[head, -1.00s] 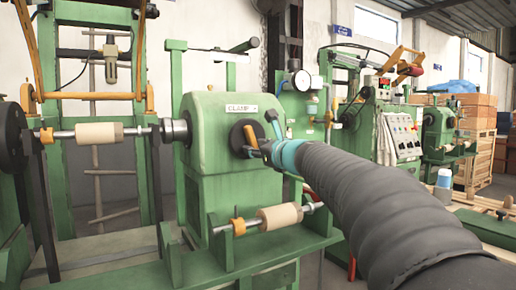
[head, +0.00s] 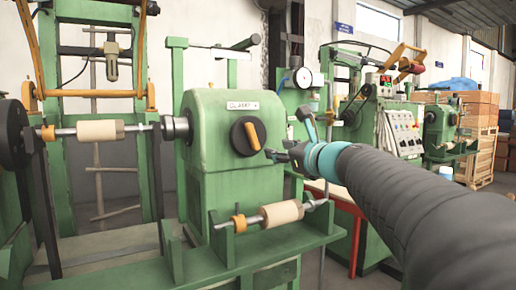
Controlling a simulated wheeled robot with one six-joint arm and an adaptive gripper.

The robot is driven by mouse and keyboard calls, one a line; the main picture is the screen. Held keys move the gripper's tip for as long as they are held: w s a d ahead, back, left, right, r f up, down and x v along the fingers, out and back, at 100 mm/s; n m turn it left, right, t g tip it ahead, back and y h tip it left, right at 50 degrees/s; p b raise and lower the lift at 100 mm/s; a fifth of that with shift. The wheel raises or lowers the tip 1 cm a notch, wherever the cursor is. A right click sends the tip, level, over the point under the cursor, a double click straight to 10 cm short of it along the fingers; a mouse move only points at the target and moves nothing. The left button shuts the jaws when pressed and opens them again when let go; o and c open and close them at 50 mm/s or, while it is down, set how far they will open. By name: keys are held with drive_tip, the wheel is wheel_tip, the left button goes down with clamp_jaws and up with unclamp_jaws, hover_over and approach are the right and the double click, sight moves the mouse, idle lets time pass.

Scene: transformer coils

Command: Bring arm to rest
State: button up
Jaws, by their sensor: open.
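My gripper (head: 288,138) is open and empty in the middle of the head view, its fingers spread. It is apart from the green clamp machine (head: 217,150), just right of its black dial with an orange handle (head: 249,136). The orange handle stands tilted, near upright, on the dial. My arm, in a dark ribbed sleeve with a teal band, comes in from the lower right.
A cream coil on a shaft (head: 282,213) rests on the stand below my gripper. Another cream coil (head: 97,131) sits on the spindle at left. Green machines with a control panel (head: 398,133) stand behind my arm. Wooden crates (head: 478,130) are at far right.

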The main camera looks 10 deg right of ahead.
drive_tip(key=shift+s+d, duration=0.15)
drive_tip(key=shift+s, duration=0.45)
